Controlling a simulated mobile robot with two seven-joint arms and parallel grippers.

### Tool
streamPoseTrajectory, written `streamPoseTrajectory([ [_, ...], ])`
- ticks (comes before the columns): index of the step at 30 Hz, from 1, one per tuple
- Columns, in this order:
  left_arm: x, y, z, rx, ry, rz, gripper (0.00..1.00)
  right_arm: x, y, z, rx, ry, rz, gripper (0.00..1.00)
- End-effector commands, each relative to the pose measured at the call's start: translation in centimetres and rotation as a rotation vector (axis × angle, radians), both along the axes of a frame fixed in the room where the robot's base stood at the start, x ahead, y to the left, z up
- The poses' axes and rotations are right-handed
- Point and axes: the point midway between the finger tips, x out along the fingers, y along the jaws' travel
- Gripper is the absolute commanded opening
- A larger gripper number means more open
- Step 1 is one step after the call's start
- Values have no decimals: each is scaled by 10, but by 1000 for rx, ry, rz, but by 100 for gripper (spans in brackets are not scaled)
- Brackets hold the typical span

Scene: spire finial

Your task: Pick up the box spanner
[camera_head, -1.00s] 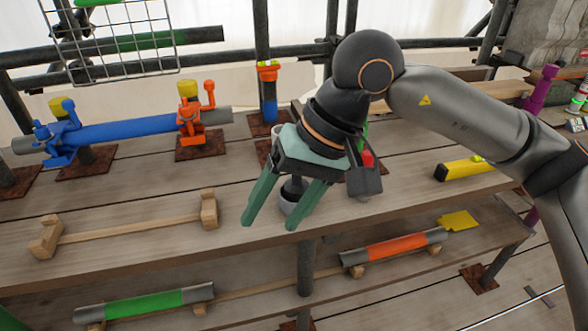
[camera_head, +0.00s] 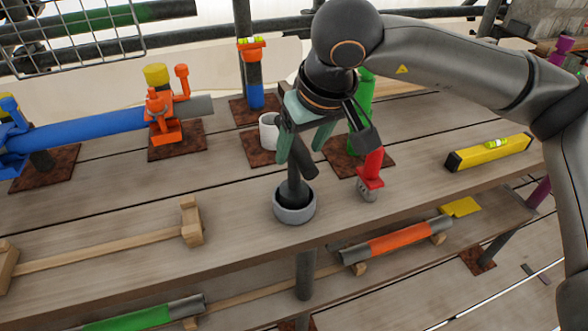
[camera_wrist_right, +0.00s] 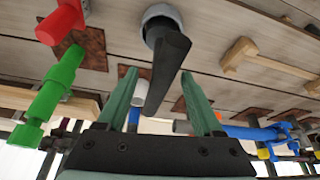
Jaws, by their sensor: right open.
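The box spanner (camera_head: 294,186), a dark bar, stands in a round grey holder (camera_head: 294,213) on the plank bench. Its upper part looks angled to the right in the head view. My right gripper (camera_head: 300,154) is open with its green fingers pointing down, one to each side of the spanner's upper part. In the right wrist view, the spanner (camera_wrist_right: 165,72) extends from the holder (camera_wrist_right: 160,12) into the gap between the open fingers (camera_wrist_right: 159,73). I cannot tell whether either finger touches it. My left gripper is not in view.
A white mug (camera_head: 268,132) stands behind the spanner. A red tool (camera_head: 370,172) and a green upright coupler (camera_head: 365,98) are close on the right. A yellow level (camera_head: 490,152) lies farther right. A wooden cradle (camera_head: 110,248) is at left. A lower shelf holds an orange-banded tube (camera_head: 398,243).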

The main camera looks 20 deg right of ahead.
Motion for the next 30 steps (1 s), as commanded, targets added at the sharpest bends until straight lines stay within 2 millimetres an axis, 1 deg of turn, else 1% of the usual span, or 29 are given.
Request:
streamPoseTrajectory([
  [5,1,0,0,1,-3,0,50,8,2,-18,-1,3,0,68],
  [9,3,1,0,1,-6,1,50,17,4,-37,0,3,-1,68],
  [12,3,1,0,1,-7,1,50,21,5,-46,0,2,-1,68],
  [20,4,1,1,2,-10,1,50,22,5,-48,1,0,0,68],
  [23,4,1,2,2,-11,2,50,22,5,-48,1,0,0,58],
  [30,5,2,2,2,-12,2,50,22,5,-48,1,0,-1,31],
])
